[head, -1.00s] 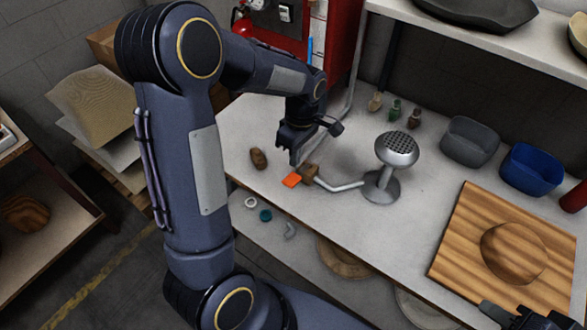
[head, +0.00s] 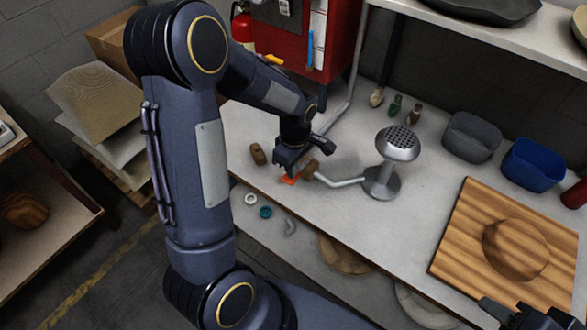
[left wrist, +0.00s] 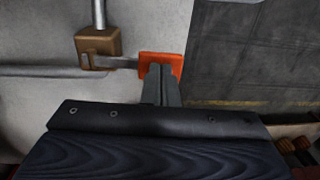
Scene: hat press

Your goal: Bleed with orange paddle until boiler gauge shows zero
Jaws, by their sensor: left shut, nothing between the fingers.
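The orange paddle (head: 291,180) is at the table's front edge, partly hidden by my left gripper (head: 289,172). In the left wrist view the paddle (left wrist: 175,61) joins a brass valve block (left wrist: 98,43) by a thin metal lever. My left gripper (left wrist: 160,84) is shut and empty, its fingertips overlapping the paddle's face; I cannot tell if they touch. The valve block (head: 310,171) sits on a pipe running to a perforated metal steamer head (head: 398,143). No readable gauge shows. My right gripper (head: 520,316) is only partly visible at the lower right corner.
A small brown block (head: 258,154) lies left of the paddle. A wooden board (head: 460,235) with a hat form, a grey bin (head: 471,138) and a blue bin (head: 533,165) are to the right. A red cabinet (head: 335,50) stands behind.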

